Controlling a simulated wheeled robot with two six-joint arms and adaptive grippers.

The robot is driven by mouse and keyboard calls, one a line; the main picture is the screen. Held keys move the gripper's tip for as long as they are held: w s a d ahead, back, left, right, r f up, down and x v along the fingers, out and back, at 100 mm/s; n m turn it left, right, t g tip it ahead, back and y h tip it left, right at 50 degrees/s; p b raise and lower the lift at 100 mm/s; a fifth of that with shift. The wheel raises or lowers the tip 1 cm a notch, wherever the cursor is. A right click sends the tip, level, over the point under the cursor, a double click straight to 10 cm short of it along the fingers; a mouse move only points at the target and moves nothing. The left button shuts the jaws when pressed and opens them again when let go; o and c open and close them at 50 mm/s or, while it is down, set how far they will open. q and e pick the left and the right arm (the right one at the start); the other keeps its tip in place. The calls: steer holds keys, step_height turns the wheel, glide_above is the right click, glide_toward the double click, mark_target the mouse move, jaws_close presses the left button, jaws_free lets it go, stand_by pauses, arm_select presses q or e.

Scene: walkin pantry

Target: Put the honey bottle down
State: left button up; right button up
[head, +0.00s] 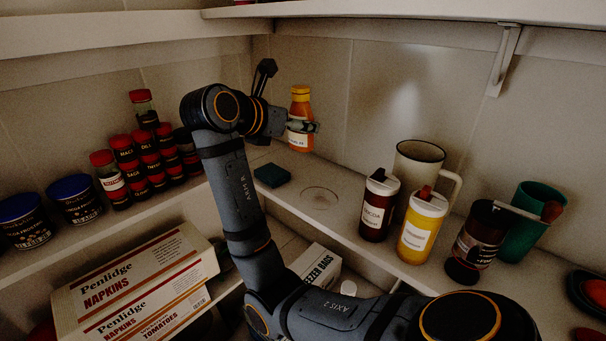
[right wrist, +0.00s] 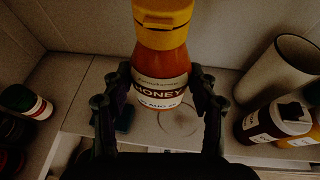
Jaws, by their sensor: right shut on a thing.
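The honey bottle (head: 301,107), orange with a yellow cap and a white label, is held upright above the corner shelf. My right gripper (head: 304,127) is shut on it around the label. In the right wrist view the honey bottle (right wrist: 162,65) stands between the two fingers of the right gripper (right wrist: 162,84), its label facing the camera. A faint round ring mark (head: 320,197) lies on the bare shelf (head: 341,225) below and slightly right of the bottle. My left gripper is not in view.
A dark green block (head: 272,175) lies left of the ring. A cocoa jar (head: 378,207), a yellow-bodied jar (head: 423,228) and a cream pitcher (head: 418,158) stand to its right. Red-capped spice jars (head: 140,150) fill the left shelf. An upper shelf (head: 420,12) runs overhead.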

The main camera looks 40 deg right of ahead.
steer(key=shift+w, duration=0.1)
steer(key=w+d+f+p, duration=0.2)
steer(key=w+d+f, duration=0.1)
steer(key=f, duration=0.1)
steer(key=w+d+f+p, duration=0.2)
steer(key=w+d+f, duration=0.1)
steer(key=f, duration=0.1)
steer(key=w+d+f+p, duration=0.2)
steer(key=w+d+f, duration=0.1)
steer(key=d+f, duration=0.1)
steer(key=shift+w+f, duration=0.2)
steer(key=shift+w, duration=0.15)
steer(key=shift+f, duration=0.25)
steer(key=o, duration=1.5)
steer(key=shift+c, duration=0.2)
